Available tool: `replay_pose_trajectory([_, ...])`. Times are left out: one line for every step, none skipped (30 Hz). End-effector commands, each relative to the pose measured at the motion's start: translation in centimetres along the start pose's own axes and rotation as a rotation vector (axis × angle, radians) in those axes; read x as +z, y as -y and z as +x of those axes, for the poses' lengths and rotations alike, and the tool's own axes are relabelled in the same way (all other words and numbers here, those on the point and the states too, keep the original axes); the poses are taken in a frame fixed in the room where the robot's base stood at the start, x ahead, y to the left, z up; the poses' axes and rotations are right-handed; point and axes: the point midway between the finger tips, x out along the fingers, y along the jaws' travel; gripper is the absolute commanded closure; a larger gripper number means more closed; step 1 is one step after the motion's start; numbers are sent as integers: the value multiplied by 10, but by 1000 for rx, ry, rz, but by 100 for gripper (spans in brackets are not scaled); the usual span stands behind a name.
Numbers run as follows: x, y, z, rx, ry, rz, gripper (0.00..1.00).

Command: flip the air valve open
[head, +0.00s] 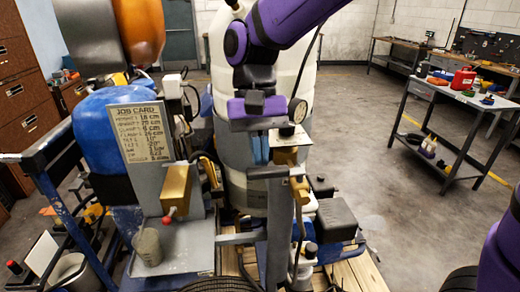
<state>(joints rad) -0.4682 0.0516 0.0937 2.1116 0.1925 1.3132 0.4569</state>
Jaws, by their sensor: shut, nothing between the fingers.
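My gripper (261,150) hangs down from the purple arm near the middle of the head view. Its two bluish fingers are together and hold nothing. They are just above a grey post and bracket (268,172); I cannot tell whether they touch it. A brass block with a thin red-tipped handle (176,190), which looks like a valve, stands on the grey panel left of my gripper. Its handle points downward. A smaller brass fitting (299,188) is just right of the post. I cannot tell for certain which is the air valve.
A job card (142,133) stands before a blue tank (97,130). A round gauge (298,110) and a black-knobbed plate (290,140) are close to my gripper's right. A grey cup (148,247) sits on the machine. Open floor lies right, before a cart (455,103).

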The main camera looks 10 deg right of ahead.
Motion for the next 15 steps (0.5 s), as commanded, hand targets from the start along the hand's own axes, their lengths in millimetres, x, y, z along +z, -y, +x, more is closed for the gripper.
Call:
replay_pose_trajectory([1,0,0,3,0,-6,100])
replay_pose_trajectory([1,0,0,4,1,-9,100])
replay_pose_trajectory([1,0,0,7,1,-15,100])
replay_pose_trajectory([2,1,1,8,1,-19,100])
replay_pose_trajectory([2,1,1,10,1,-23,100])
replay_pose_trajectory([2,1,1,12,1,-30,100])
replay_pose_trajectory([3,1,1,14,1,-35,100])
replay_pose_trajectory([3,1,1,17,1,-41,100])
replay_pose_trajectory([4,2,2,20,1,-50,100])
replay_pose_trajectory([4,2,2,24,1,-58,100])
replay_pose_trajectory([5,2,2,27,2,-68,100])
replay_pose_trajectory([6,3,2,33,2,-83,100])
replay_pose_trajectory([7,3,3,39,2,-97,100])
replay_pose_trajectory([8,3,3,45,2,-110,100])
replay_pose_trajectory([10,4,4,54,2,-131,100])
